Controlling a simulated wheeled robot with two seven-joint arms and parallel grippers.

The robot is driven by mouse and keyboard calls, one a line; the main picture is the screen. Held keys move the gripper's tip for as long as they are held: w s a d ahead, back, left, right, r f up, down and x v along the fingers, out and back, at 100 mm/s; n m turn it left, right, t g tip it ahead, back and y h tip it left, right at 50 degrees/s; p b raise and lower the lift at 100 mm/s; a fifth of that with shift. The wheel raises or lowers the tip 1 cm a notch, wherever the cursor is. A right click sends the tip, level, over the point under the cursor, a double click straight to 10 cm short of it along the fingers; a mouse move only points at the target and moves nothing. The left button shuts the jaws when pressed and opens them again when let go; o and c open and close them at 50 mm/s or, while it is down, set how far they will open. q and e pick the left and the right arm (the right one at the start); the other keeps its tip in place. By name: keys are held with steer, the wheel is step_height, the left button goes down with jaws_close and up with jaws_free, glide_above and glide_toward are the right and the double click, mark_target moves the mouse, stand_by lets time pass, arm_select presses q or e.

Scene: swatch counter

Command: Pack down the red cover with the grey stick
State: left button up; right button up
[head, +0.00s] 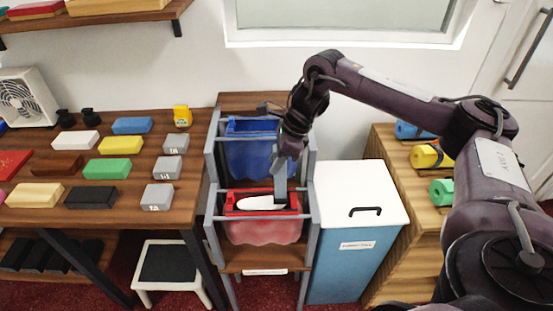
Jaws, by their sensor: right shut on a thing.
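The red cover (264,230) hangs in the front opening of a grey-framed rack, its rim bright red and its lower part paler. A white rounded thing (262,202) lies inside its opening. My right gripper (284,153) is above the back right part of the red cover, shut on the grey stick (280,186). The stick hangs down upright, its lower end at the right side of the red opening. I cannot tell whether it touches anything inside. My left gripper is not in view.
A blue cover (250,150) hangs behind the red one in the rack (309,215). A blue bin with a white lid (350,188) stands close on the right. On the left, a wooden table (130,208) holds several coloured blocks. A white stool (170,285) stands below.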

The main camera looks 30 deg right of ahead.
mark_target(276, 183)
steer(key=shift+f+b, duration=3.1)
steer(key=shift+f, duration=1.45)
steer(key=shift+r, duration=0.2)
step_height(276, 183, up, 11)
steer(key=p, duration=0.8)
steer(key=shift+p, duration=0.35)
steer(key=shift+a, duration=0.1)
